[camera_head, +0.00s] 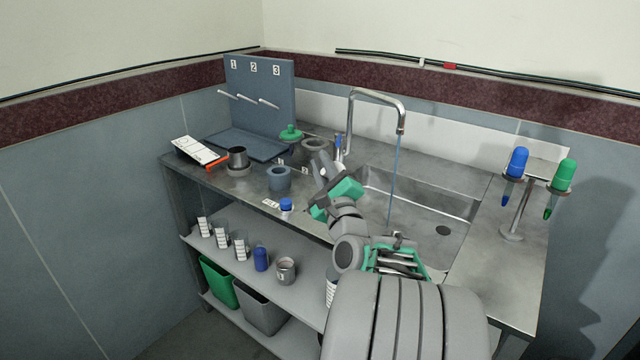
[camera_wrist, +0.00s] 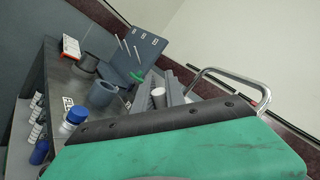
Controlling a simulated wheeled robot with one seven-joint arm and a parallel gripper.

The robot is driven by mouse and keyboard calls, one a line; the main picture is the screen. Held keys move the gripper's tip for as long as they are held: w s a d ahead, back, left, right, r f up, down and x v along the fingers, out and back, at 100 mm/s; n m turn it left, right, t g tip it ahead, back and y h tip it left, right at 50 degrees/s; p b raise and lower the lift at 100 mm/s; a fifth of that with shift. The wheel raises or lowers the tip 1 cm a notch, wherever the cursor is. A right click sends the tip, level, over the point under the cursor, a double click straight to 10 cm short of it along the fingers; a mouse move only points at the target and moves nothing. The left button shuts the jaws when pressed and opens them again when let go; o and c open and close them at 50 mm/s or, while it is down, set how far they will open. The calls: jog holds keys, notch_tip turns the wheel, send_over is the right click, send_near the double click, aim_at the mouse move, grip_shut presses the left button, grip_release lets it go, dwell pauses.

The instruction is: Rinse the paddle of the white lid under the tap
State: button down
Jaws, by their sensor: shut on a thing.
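My gripper (camera_head: 328,173) is over the left edge of the sink, its fingers pointing away toward the back counter. It is shut on a white piece (camera_head: 334,169), which looks like the white lid; it also shows as a small white cylinder (camera_wrist: 158,97) between the fingers in the wrist view. Its paddle cannot be made out. The chrome tap (camera_head: 375,94) arches over the steel sink (camera_head: 455,205). A thin blue stream of water (camera_head: 394,165) falls from its spout, to the right of my gripper and apart from it.
A grey ring holder (camera_head: 279,180) and a blue-capped jar (camera_head: 286,206) stand left of my gripper. Behind are a green-topped piece (camera_head: 291,133) and a numbered peg board (camera_head: 262,90). A rack with blue and green capped tubes (camera_head: 517,205) stands right of the sink.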

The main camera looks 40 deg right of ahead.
jog(key=s+d+b, duration=0.2)
jog(key=d+b, duration=0.2)
jog(key=d, duration=1)
jog(key=shift+d+b, duration=0.25)
jog(key=shift+b, duration=0.15)
jog(key=shift+s+a+r, duration=0.1)
jog(key=shift+a, duration=0.15)
jog(key=shift+d+p, duration=0.25)
jog(key=shift+p, duration=0.2)
jog(key=w+a+p, duration=0.1)
jog(key=a+p, duration=0.1)
jog(key=a, duration=0.5)
dwell(0.5)
dwell(0.9)
